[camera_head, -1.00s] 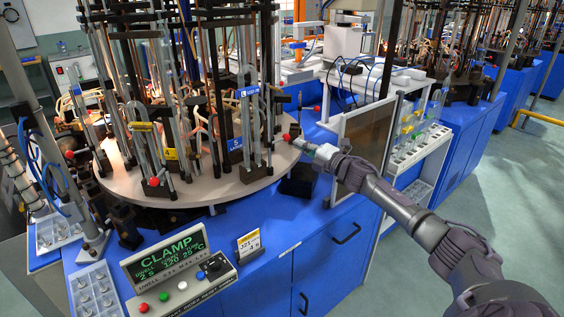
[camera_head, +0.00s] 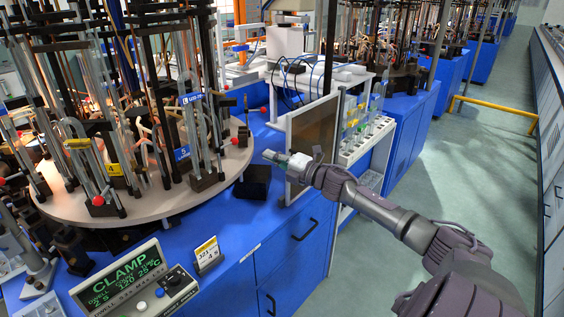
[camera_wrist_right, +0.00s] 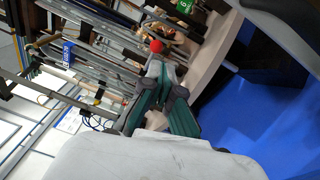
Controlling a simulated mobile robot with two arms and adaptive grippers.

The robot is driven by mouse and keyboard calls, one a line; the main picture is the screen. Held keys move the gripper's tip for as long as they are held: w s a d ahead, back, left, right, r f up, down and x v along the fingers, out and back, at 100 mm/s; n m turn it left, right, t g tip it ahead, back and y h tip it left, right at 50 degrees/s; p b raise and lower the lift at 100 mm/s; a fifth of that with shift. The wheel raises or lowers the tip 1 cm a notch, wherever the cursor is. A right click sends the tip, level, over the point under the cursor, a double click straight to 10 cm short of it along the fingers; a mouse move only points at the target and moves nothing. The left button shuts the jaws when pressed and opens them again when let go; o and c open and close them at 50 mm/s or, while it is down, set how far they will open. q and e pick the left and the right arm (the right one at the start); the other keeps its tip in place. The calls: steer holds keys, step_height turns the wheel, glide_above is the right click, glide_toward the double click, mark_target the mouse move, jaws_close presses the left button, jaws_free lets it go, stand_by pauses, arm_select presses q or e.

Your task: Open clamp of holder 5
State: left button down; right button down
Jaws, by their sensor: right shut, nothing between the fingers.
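Holder 5 stands at the right front of the round turntable (camera_head: 150,208), with upright glass tubes and a blue plate marked 5 (camera_head: 182,153). A red knob (camera_head: 235,140) shows at the turntable's rim right of holder 5; I cannot tell surely that it is that holder's clamp. My right gripper (camera_head: 268,155) is shut and empty, right of the knob and apart from it. In the right wrist view a red knob (camera_wrist_right: 157,46) lies just beyond the fingertips (camera_wrist_right: 158,74). Whether the clamp is open is too small to tell. My left gripper is not in view.
Holder 4, with a yellow plate (camera_head: 113,169), is left of holder 5. A control box (camera_head: 137,285) reading CLAMP and a small card stand (camera_head: 207,254) are in front. A framed panel (camera_head: 312,145) stands close behind my right gripper. The floor at right is clear.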

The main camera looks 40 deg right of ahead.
steer(key=s, duration=0.4)
steer(key=shift+d, duration=0.35)
steer(key=shift+f, duration=0.1)
steer(key=s+d+f+m+g+h, duration=0.2)
steer(key=s+f+m+h, duration=0.15)
steer(key=f, duration=0.85)
steer(key=s+d+f+m+g+h, duration=0.25)
steer(key=f+m, duration=0.25)
steer(key=f, duration=0.6)
steer(key=s+a+f+m+g, duration=0.15)
steer(key=s+f, duration=0.25)
steer(key=f, duration=0.4)
steer(key=s+a+f+m+g, duration=0.1)
steer(key=s+a+f+m, duration=0.3)
steer(key=f, duration=0.5)
steer(key=s+a+f+m+g+y, duration=0.15)
steer(key=s+a+f+g, duration=0.25)
steer(key=s+a+f, duration=0.7)
steer(key=s+a+f+m+g, duration=0.35)
steer(key=s+a+f, duration=0.55)
steer(key=s, duration=0.5)
steer(key=s+a+f+g+y, duration=0.1)
steer(key=s+a+f+g, duration=0.2)
steer(key=s+a, duration=0.6)
steer(key=shift+s+f+m, duration=0.3)
steer(key=shift+f, duration=0.3)
